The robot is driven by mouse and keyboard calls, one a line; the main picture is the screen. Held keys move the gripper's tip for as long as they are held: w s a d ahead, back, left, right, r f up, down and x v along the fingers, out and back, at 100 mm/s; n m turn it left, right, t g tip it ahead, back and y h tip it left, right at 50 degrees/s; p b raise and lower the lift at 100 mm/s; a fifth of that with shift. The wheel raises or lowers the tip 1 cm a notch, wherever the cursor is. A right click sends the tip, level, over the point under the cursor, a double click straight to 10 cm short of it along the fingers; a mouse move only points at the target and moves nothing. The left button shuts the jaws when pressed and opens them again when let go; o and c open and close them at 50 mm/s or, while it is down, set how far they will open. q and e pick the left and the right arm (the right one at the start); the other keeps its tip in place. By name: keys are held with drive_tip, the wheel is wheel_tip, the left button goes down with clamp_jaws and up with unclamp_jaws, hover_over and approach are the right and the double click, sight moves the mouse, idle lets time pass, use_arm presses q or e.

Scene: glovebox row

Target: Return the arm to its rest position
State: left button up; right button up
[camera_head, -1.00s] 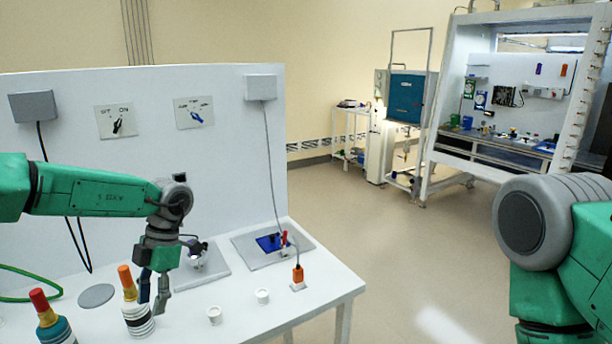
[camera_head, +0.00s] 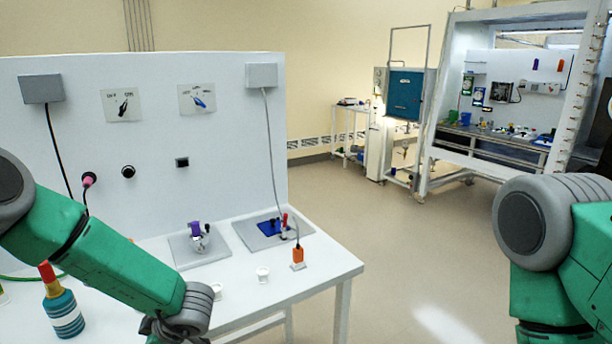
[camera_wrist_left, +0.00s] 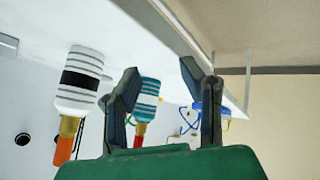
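My left arm (camera_head: 95,255) reaches down from the left edge to the bottom of the head view, its gripper mostly below the picture. In the left wrist view the left gripper (camera_wrist_left: 160,78) has its two fingers apart with nothing gripped between them. The wrist picture looks upside down, with the table at the top. My right arm (camera_head: 560,240) shows at the right edge of the head view; its gripper is out of view.
A teal striped bottle (camera_head: 63,314) stands at the front left; the wrist view also shows a white bottle (camera_wrist_left: 79,85). White cups (camera_head: 263,274), an orange connector (camera_head: 298,257) and a blue tray (camera_head: 270,228) are on the white table (camera_head: 315,277). Right of it is open floor.

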use_arm(q)
drive_tip(key=s+d+f+m+t+h+b, duration=0.1)
drive_tip(key=s+d+f+m+h+b, duration=0.2)
drive_tip(key=s+f+m, duration=0.45)
drive_tip(key=s+d+f+m+t+h+b, duration=0.2)
drive_tip(key=s+f+m+b, duration=0.1)
drive_tip(key=s+f+m, duration=0.5)
drive_tip(key=s+f+m+g+h+b, duration=0.1)
drive_tip(key=s+f+m+g, duration=0.1)
drive_tip(key=s, duration=0.6)
drive_tip(key=s+f+m+g+h+b, duration=0.1)
drive_tip(key=s+f+m+g+h, duration=0.1)
drive_tip(key=s, duration=0.7)
drive_tip(key=shift+s+m+g, duration=0.25)
drive_tip(key=shift+m+g, duration=0.25)
drive_tip(key=shift+m, duration=0.05)
drive_tip(key=shift+w+f, duration=0.1)
drive_tip(key=shift+w, duration=0.05)
